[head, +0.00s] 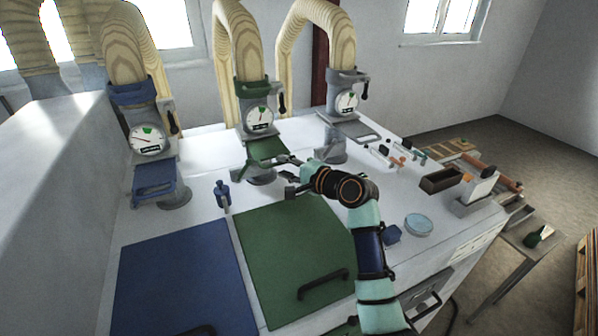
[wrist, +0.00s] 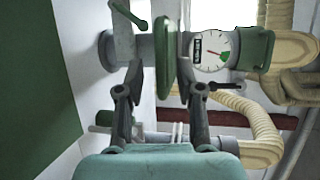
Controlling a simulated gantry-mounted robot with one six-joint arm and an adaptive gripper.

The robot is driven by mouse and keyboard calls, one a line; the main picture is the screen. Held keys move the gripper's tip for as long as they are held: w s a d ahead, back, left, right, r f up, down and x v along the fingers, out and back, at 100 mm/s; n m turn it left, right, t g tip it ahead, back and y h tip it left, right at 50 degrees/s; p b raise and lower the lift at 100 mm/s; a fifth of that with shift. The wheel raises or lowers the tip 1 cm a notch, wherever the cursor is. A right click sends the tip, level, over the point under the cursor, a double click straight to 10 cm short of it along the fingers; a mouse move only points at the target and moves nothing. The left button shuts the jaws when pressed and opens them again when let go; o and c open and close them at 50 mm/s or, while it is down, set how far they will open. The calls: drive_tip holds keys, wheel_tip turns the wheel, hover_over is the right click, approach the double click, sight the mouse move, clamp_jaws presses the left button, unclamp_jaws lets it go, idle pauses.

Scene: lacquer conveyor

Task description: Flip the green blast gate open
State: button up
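The green blast gate stands on the middle duct, with a green collar (head: 254,92), a round white gauge (head: 260,118) and a flat green plate (head: 266,151) jutting out toward me. In the wrist view the green plate (wrist: 165,55) shows nearly edge-on and the gauge (wrist: 212,52) lies to its right, its needle pointing to the upper left. My gripper (head: 287,175) is beside the plate's front edge. In the wrist view my gripper (wrist: 162,92) is open, one finger on each side of the plate's line, with nothing held. Whether the fingers touch the plate is unclear.
A blue gate (head: 153,183) stands to the left and a grey gate (head: 356,129) to the right. A blue clamp-like piece (head: 222,195) stands on the white top. Green (head: 290,250) and blue (head: 180,285) panels lie in front. A light blue dish (head: 418,224) is at right.

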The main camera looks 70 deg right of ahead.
drive_tip(key=v, duration=0.8)
drive_tip(key=shift+s, duration=0.35)
drive_tip(key=shift+a+r, duration=0.1)
drive_tip(key=shift+a, duration=0.05)
drive_tip(key=w+a+f+n+y+p, duration=0.15)
drive_tip(key=w+a+n, duration=0.3)
drive_tip(key=a, duration=0.45)
drive_tip(key=w+a+f+n+g+y, duration=0.1)
drive_tip(key=w+a+f+n, duration=0.15)
drive_tip(key=w+a, duration=0.45)
drive_tip(key=w+a+f+n+y, duration=0.1)
drive_tip(key=w+a+n+y, duration=0.2)
drive_tip(key=a, duration=0.9)
drive_tip(key=s+a+n, duration=0.3)
drive_tip(key=a+n, duration=0.3)
drive_tip(key=a, duration=0.7)
drive_tip(key=s+a+f+n+y+p, duration=0.1)
drive_tip(key=s+a+n, duration=0.2)
drive_tip(key=a+n, duration=0.4)
drive_tip(key=a, duration=0.6)
drive_tip(key=shift+s+n+g, duration=0.15)
drive_tip(key=shift+n+g, duration=0.15)
drive_tip(key=shift+g, duration=0.1)
drive_tip(key=shift+a+f, duration=0.1)
